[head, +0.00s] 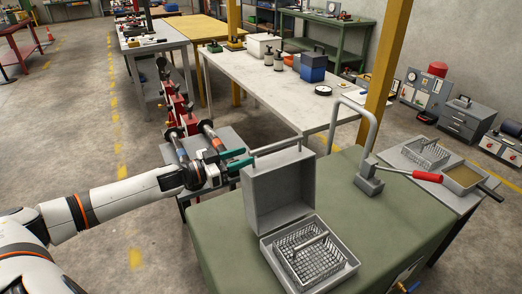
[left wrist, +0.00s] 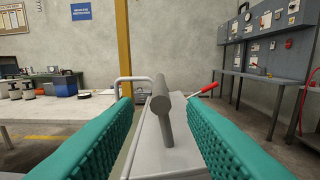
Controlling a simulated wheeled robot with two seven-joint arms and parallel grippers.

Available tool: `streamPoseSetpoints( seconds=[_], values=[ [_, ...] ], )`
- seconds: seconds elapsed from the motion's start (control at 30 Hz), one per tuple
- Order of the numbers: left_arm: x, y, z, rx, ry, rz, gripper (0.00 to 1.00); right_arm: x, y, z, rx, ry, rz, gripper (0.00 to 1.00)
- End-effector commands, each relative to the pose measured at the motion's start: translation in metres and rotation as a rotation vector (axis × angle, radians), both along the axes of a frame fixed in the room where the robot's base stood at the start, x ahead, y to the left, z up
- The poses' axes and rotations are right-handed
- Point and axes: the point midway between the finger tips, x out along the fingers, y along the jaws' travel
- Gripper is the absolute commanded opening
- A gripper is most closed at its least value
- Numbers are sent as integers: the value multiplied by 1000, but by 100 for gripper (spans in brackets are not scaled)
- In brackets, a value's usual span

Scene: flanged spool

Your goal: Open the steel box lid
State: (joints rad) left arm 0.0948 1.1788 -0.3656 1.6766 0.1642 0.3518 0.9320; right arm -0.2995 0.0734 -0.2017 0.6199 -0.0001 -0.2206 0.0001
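The steel box (head: 343,268) stands on the green bench top, with a wire mesh basket (head: 308,252) inside. Its grey lid (head: 280,192) stands upright at the box's back edge, so the box is open. A bar handle (head: 280,146) runs along the lid's raised top edge. My left gripper (head: 239,159) has green fingers spread apart at the left end of this handle. In the left wrist view the bar handle (left wrist: 161,105) points end-on between the fingers, with room on both sides. My right gripper is not in view.
A grey bent pipe (head: 371,115) on a block and a red-handled lever (head: 427,176) stand right of the lid. A side table (head: 399,157) holds another mesh basket and a tray. A pale long table (head: 270,95) is behind. The green bench (head: 222,225) is bare left of the box.

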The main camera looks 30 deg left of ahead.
Motion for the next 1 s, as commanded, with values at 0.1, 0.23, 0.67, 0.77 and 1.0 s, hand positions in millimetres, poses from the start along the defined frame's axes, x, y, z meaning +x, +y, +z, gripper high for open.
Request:
streamPoseSetpoints(
  seconds=[0.1, 0.23, 0.67, 0.77, 1.0],
  values=[
    [14, -8, 3, -2, -3, 1, 38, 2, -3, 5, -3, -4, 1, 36],
    [28, -17, 3, -1, -4, 0, 38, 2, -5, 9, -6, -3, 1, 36],
    [56, -33, 0, 1, 1, 0, 38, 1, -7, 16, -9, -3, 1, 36],
    [56, -33, 0, 1, 1, 0, 38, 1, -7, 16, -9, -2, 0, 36],
    [56, -33, 0, 1, 1, 0, 22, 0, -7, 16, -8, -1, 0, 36]
  ],
)
